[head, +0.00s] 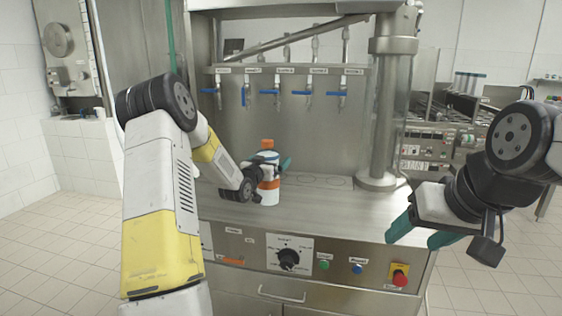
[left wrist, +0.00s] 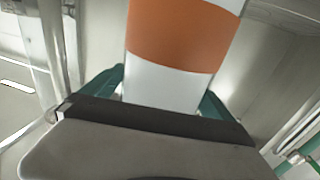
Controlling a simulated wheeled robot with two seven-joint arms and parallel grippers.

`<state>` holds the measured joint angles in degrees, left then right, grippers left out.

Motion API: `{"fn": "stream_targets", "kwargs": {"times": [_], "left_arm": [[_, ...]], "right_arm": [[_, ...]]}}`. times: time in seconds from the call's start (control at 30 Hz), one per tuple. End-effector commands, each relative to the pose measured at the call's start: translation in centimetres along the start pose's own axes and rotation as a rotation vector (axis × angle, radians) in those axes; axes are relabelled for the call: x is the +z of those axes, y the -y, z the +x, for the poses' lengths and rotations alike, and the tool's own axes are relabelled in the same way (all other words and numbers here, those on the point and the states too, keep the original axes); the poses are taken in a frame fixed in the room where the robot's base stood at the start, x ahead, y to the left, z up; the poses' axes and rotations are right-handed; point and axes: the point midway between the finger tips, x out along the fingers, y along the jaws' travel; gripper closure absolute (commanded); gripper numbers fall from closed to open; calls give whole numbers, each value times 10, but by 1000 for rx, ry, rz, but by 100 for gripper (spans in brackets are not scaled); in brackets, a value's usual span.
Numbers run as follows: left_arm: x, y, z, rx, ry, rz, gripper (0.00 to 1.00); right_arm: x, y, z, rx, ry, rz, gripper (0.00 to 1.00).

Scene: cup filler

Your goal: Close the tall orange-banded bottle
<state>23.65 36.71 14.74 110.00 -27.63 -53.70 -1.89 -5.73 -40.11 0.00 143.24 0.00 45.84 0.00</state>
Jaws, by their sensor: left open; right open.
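The tall orange-banded bottle (head: 268,184) stands upright on the steel counter, white with an orange band. An orange cap (head: 267,143) shows at its top; I cannot tell how firmly it sits. My left gripper (head: 277,165) is at the bottle, with green fingers around its body and the wrist in front of it. In the left wrist view the bottle (left wrist: 182,40) fills the upper middle, between the open left fingers (left wrist: 165,88). Whether they touch it is hidden. My right gripper (head: 425,236) is open and empty, in front of the counter's right edge.
A row of blue-handled taps (head: 280,92) is on the back panel. A thick steel column (head: 385,115) stands at the right of the counter. The front panel has a black knob (head: 288,259) and a red button (head: 399,275). The counter (head: 325,208) right of the bottle is clear.

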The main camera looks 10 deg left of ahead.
Motion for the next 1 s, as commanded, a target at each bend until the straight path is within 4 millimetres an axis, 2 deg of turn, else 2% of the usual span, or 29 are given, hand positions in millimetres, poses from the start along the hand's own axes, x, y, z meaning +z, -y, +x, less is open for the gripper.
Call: {"fn": "stream_targets", "kwargs": {"times": [0.17,0.27,0.5,0.7,0.83,1.0], "left_arm": [[-3,0,-8,-1,1,0,1],[-3,0,-24,0,2,0,1],[-3,1,-77,-2,2,0,1],[-3,0,-109,-1,1,0,1],[-3,0,-118,-1,-1,1,1],[-3,0,-121,0,0,0,1]], "right_arm": [[0,0,0,0,0,0,39],[0,0,0,0,0,0,39],[0,0,0,0,0,0,39],[0,0,0,0,0,0,39],[0,0,0,0,0,0,39],[0,0,0,0,0,0,39]]}}
